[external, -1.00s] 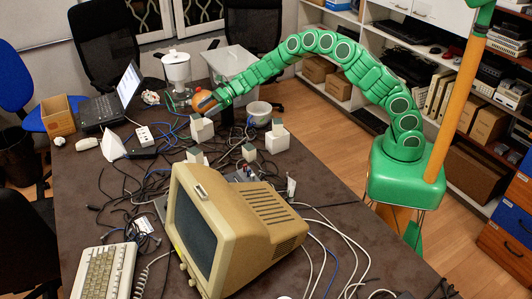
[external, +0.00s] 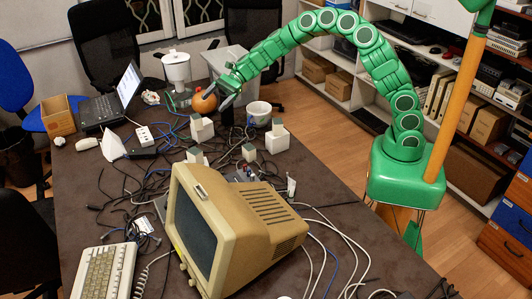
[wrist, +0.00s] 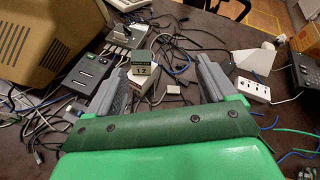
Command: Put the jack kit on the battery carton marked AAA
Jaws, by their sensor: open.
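My gripper (external: 232,93) is open and empty, above the far part of the table. Its two grey fingers also show in the wrist view (wrist: 160,85). Small grey-green boxes and white cartons stand on the table. One small box (external: 196,119) rests on a white carton (external: 202,133). Another box (external: 277,125) rests on a white carton (external: 277,141) to the right. Two more small boxes stand nearer the monitor, a left one (external: 195,156) and a right one (external: 249,152). In the wrist view, a box marked 12 (wrist: 143,73) shows between the fingers. I cannot read AAA or pick out the jack kit.
An orange round thing (external: 205,101), a white bowl (external: 259,112) and a clear pitcher (external: 176,70) are near my gripper. A beige monitor (external: 239,230) stands at the front. Tangled cables (external: 130,185) cover much of the table. A power strip (external: 144,135) lies to the left.

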